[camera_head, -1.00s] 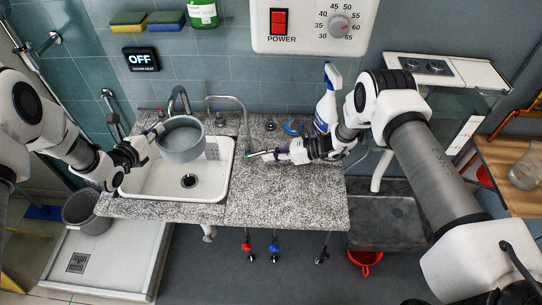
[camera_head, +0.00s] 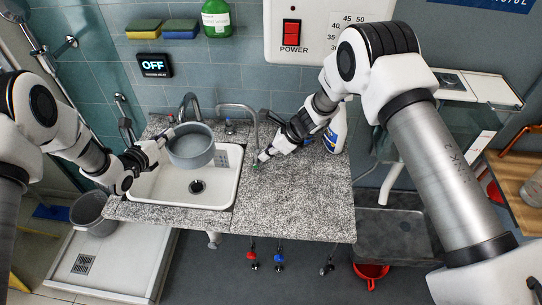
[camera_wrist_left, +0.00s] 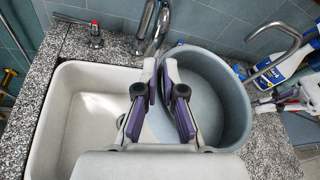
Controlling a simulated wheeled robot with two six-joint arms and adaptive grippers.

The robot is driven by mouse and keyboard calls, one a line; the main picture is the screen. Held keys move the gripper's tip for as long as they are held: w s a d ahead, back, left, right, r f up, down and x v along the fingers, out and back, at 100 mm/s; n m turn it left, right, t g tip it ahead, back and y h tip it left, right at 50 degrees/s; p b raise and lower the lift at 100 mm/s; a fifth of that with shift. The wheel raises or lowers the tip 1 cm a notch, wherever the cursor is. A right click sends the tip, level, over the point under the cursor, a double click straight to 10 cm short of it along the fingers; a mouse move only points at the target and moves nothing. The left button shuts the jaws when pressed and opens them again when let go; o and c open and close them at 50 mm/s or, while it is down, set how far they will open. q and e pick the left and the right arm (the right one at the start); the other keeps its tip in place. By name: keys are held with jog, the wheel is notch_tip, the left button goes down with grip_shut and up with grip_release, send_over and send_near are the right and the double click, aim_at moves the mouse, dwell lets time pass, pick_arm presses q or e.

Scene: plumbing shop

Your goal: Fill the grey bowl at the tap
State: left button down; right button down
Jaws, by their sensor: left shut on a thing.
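The grey bowl (camera_head: 191,160) is held over the back of the white sink (camera_head: 160,192), below the curved grey tap (camera_head: 188,102). My left gripper (camera_head: 166,138) is shut on its left rim. In the left wrist view the fingers (camera_wrist_left: 172,92) straddle the wall of the bowl (camera_wrist_left: 228,112), and its visible inside looks empty. The curved tap (camera_wrist_left: 152,28) stands behind it; no water stream shows. A thinner bent spout (camera_head: 240,107) rises to the right of the bowl. My right gripper (camera_head: 262,158) is low over the counter beside that spout; its fingers are too small to read.
The granite counter (camera_head: 300,205) is clear at the front right. A spray bottle (camera_head: 336,130) stands behind my right arm. A red-handled valve (camera_wrist_left: 95,34) is left of the tap. A wall display (camera_head: 155,66) reads OFF.

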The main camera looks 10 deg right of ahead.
pick_arm(q)
jog(key=shift+d+r, duration=0.1)
jog(key=shift+d, duration=0.05)
pick_arm(e)
jog(key=shift+w+a+r, duration=0.15)
jog(key=shift+a+r, duration=0.15)
jog(key=shift+a, duration=0.1)
jog(key=shift+w+r, duration=0.1)
jog(key=shift+r, duration=0.1)
